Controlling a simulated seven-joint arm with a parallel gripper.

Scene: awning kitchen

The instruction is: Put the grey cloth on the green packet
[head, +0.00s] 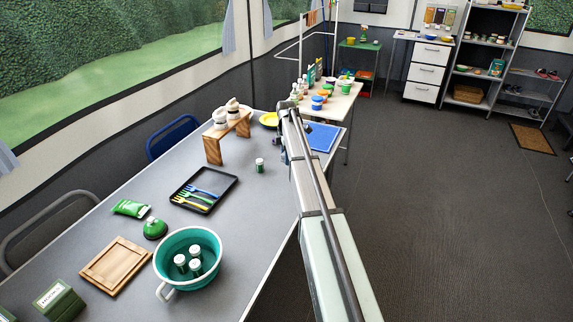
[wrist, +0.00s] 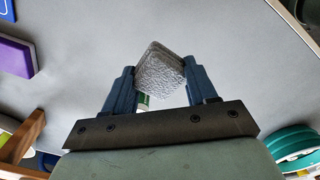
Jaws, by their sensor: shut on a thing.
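My gripper (wrist: 160,75) is shut on the grey cloth (wrist: 160,72), a folded, rough-textured block between the two blue fingers in the wrist view. The grey tabletop shows behind it. In the head view my arm reaches over the far right part of the table; it hides the fingers and the cloth. A dark green boxy packet (head: 58,301) with a pale label stands at the near left corner of the table, partly cut off by the frame. It is far from my gripper. I do not make out the packet in the wrist view.
On the table (head: 110,209) are a teal colander (head: 161,262) holding white jars, a wooden board (head: 116,265), a green tube (head: 130,208), a green domed item (head: 154,228), a black cutlery tray (head: 226,180), a small jar (head: 259,165) and a wooden stand (head: 213,150).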

